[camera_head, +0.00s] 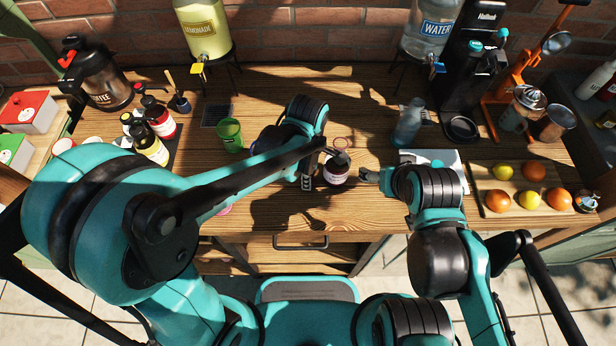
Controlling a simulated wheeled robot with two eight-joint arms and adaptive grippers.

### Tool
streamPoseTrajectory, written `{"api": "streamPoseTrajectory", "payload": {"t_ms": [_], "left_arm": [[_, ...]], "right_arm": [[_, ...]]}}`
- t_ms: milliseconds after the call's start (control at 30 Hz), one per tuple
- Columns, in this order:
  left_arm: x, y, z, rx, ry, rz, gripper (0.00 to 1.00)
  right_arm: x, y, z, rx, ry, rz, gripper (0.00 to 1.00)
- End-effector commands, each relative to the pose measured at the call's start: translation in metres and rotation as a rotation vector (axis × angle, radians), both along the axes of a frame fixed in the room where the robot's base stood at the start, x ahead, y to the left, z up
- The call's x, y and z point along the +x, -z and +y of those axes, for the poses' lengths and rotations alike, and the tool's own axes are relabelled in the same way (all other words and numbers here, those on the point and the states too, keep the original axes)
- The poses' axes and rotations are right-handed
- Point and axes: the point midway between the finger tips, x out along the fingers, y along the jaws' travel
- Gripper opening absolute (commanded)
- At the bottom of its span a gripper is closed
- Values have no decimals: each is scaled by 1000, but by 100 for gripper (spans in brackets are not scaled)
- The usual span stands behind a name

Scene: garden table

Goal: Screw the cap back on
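A small dark jar (335,176) with a pale label stands upright on the wooden table (270,205) near its front middle. Its top looks dark; I cannot tell whether that is a cap or the open mouth. My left gripper (321,163) is close at the jar's left and upper side, partly hidden by its own arm. My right gripper (367,175) is just right of the jar, its fingertips pointing left toward it. Whether either gripper touches the jar, or is open or shut, is too small to tell. No separate cap shows clearly.
A translucent blue bottle (408,124) stands behind right. A white cloth or tray (420,156) lies behind my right arm. A fruit board (515,206) is at right, a green cup (230,134) at left. Drink dispensers (204,30) line the back.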

Motion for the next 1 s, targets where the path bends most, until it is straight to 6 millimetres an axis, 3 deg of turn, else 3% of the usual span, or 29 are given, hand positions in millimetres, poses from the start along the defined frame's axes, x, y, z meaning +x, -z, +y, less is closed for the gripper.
{"api": "streamPoseTrajectory", "payload": {"t_ms": [167, 400, 600, 1000], "left_arm": [[0, -13, 0, 0, 0, 0, 21], [0, -62, 0, 0, 0, 0, 21], [0, -92, 0, 0, 0, 0, 21], [0, -100, 0, 0, 0, 0, 21]], "right_arm": [[0, -5, 0, 0, 0, 0, 74], [0, -24, 0, 0, 0, 0, 74], [0, -33, 0, 0, 0, 0, 74], [0, -34, 0, 0, 0, 0, 74]]}}
